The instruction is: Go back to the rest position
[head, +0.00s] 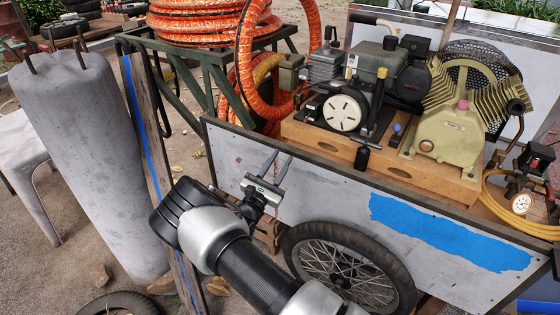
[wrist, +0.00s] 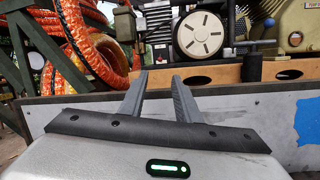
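My gripper (head: 272,166) is in front of the cart's grey side panel (head: 310,196), left of the blue paint patch. Its two fingers stand apart with nothing visible between them. In the wrist view my gripper (wrist: 160,84) also shows a gap between the fingers, with the panel and the wooden base behind. The compressor cart carries an engine (head: 345,110) and an olive-green compressor pump (head: 450,125) on a wooden base (head: 380,165). Whether the fingertips touch the cart cannot be told, but no contact is visible.
A concrete cylinder (head: 90,150) and a wooden plank (head: 140,130) stand left of my arm. A spoked wheel (head: 350,265) is below the panel. Orange hoses (head: 215,20) lie on a green metal frame (head: 190,55) behind. A pressure gauge (head: 521,203) is at the right.

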